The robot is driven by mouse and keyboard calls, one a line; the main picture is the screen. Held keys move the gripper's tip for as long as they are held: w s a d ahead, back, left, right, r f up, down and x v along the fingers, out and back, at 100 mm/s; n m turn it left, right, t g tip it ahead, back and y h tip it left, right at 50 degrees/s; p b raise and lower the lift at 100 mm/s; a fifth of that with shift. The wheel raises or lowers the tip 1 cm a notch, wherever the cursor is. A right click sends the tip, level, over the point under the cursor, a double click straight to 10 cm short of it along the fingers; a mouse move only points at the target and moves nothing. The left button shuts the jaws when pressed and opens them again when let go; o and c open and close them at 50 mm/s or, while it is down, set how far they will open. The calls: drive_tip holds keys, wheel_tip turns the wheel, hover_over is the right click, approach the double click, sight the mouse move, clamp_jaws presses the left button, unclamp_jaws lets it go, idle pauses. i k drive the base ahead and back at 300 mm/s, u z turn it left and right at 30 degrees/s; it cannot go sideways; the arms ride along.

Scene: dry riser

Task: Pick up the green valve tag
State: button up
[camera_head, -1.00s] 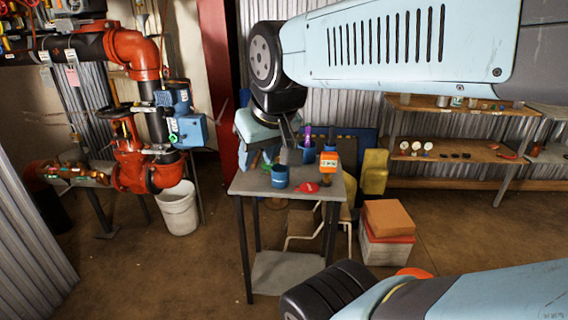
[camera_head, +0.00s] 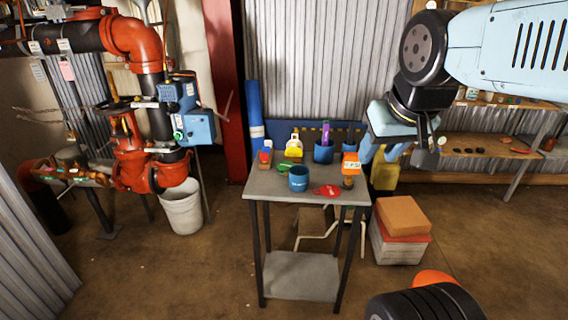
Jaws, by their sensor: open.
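A green tag (camera_head: 286,169) lies flat on the small grey table (camera_head: 262,188), towards its back left, behind a blue cup. A red tag (camera_head: 327,191) lies on the same table to the right of the cup. My gripper (camera_head: 381,156) is open and points down beyond the table's right side, above and to the right of the green tag and well apart from it. I see nothing between its fingers, though they are small in this view.
A blue cup (camera_head: 299,178), a blue holder (camera_head: 323,152), an orange-and-white device (camera_head: 350,163), a yellow item (camera_head: 294,148) and a small brown piece (camera_head: 348,183) crowd the tabletop. Red pipework (camera_head: 130,160) stands left; stacked boxes (camera_head: 402,230) stand on the floor at right.

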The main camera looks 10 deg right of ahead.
sight(283, 165)
drive_tip(key=z, duration=0.1)
drive_tip(key=i, duration=1)
drive_tip(key=u, duration=0.1)
